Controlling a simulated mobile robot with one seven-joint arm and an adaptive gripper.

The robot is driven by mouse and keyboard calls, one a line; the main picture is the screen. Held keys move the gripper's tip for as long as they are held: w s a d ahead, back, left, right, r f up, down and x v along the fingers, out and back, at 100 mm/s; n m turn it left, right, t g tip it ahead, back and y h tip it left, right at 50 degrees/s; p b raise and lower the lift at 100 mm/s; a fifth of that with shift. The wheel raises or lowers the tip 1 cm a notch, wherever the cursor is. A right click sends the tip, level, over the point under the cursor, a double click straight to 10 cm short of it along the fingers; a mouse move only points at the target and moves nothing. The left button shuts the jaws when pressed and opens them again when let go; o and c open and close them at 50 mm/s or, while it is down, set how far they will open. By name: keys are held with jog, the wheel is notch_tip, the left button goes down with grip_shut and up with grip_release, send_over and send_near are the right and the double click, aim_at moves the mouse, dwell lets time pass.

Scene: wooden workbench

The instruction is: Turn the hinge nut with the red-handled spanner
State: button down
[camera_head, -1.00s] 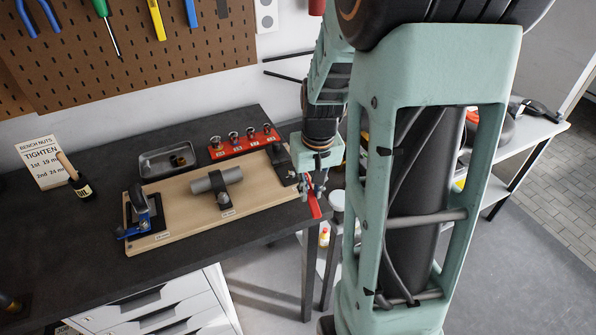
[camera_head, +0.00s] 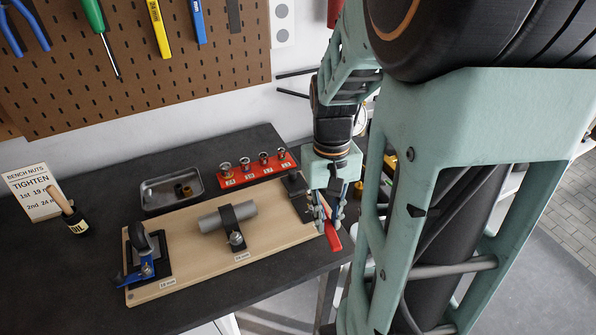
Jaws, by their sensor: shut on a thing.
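My gripper (camera_head: 331,208) points down over the right end of the wooden board (camera_head: 190,262). It is shut on the red-handled spanner (camera_head: 332,238), whose red handle sticks out below the fingers, past the board's front right corner. The spanner's head is hidden by the fingers. A dark metal fitting (camera_head: 296,184) sits at the board's right end, beside my gripper, and may be the hinge. The hinge nut cannot be made out there, so I cannot tell whether the spanner is on it.
The board also bears a grey pipe under a black strap (camera_head: 227,215) and a blue-and-black clamp-like fitting (camera_head: 147,256). Behind stand a red socket rack (camera_head: 256,170) and a metal tray (camera_head: 155,194). The front bench is clear.

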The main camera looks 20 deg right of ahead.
jog(key=shift+f+b, duration=1.2)
jog(key=shift+f, duration=0.55)
jog(key=shift+f+b, duration=0.6)
jog(key=shift+f, duration=0.2)
jog(key=shift+w, duration=0.1)
jog(key=shift+w+a+m, duration=0.2)
jog(key=shift+a+m, duration=0.8)
jog(key=shift+m, duration=0.2)
jog(key=shift+a, duration=0.1)
jog(key=shift+w+a+m+p, duration=0.25)
jog(key=shift+a+m+p, duration=0.15)
jog(key=shift+m, duration=0.2)
jog(key=shift+w+a+f+m, duration=0.1)
jog(key=shift+w+a+m, duration=0.1)
jog(key=shift+a+m, duration=0.3)
jog(key=shift+w, duration=0.1)
